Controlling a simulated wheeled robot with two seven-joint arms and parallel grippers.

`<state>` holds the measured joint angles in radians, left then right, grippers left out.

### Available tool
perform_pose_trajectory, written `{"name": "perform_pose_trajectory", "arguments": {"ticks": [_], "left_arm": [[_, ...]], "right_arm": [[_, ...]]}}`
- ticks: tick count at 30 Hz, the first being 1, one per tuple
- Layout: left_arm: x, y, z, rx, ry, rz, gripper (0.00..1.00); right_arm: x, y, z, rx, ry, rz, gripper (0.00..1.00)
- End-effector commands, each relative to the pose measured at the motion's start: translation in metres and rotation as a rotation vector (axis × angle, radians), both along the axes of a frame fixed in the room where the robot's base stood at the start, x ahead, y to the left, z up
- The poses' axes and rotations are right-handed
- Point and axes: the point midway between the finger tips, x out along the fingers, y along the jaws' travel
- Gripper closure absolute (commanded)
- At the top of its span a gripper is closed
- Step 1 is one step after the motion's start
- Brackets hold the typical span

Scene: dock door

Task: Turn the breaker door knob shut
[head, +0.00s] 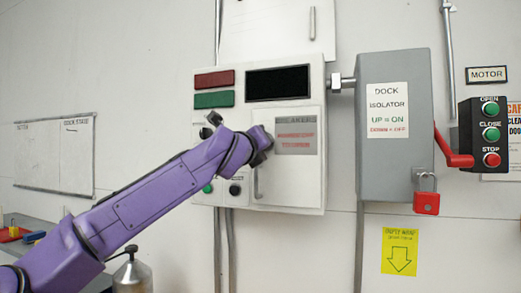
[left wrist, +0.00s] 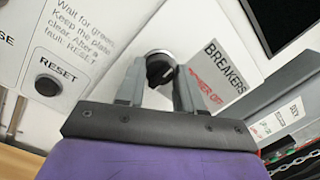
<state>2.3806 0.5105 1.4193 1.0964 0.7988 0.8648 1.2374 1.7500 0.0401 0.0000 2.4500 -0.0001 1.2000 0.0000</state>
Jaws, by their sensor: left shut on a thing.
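The breaker door (head: 290,175) is the white panel on the lower right of the control box, with a grey label and a pale handle (head: 257,182). It looks flush with the box. Its round knob (left wrist: 160,68), black with a silver rim, shows in the left wrist view; in the head view my gripper hides it. My left gripper (head: 263,140) is at the door's upper left. In the left wrist view its two grey fingers (left wrist: 158,92) stand on either side of the knob, shut on it. My right gripper is in neither view.
A grey isolator box (head: 395,165) with a red lever (head: 455,158) and red padlock (head: 427,202) stands to the right. A RESET button (left wrist: 48,84) is left of the knob. A bench (head: 45,240) is at lower left.

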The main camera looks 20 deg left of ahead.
Motion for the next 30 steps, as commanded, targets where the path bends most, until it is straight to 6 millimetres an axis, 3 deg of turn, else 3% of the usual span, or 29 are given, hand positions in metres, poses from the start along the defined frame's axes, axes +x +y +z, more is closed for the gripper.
{"name": "perform_pose_trajectory", "arguments": {"ticks": [16,17,18,19,27,30], "left_arm": [[0.001,-0.001,-0.001,-0.023,0.003,-0.001,0.94],[0.001,-0.001,-0.001,-0.023,0.003,-0.001,0.57],[0.001,-0.001,-0.001,-0.023,0.003,-0.001,0.44],[0.001,-0.001,-0.001,-0.023,0.003,-0.001,0.38],[0.0,0.0,-0.001,-0.022,0.001,0.0,0.38],[-0.01,0.0,-0.003,-0.022,-0.002,-0.001,0.38]], "right_arm": [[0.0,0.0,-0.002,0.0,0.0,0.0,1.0],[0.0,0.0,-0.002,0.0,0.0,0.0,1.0],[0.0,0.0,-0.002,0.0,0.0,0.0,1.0],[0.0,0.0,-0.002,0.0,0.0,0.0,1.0],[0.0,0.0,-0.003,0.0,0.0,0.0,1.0],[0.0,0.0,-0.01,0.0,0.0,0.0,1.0]]}}
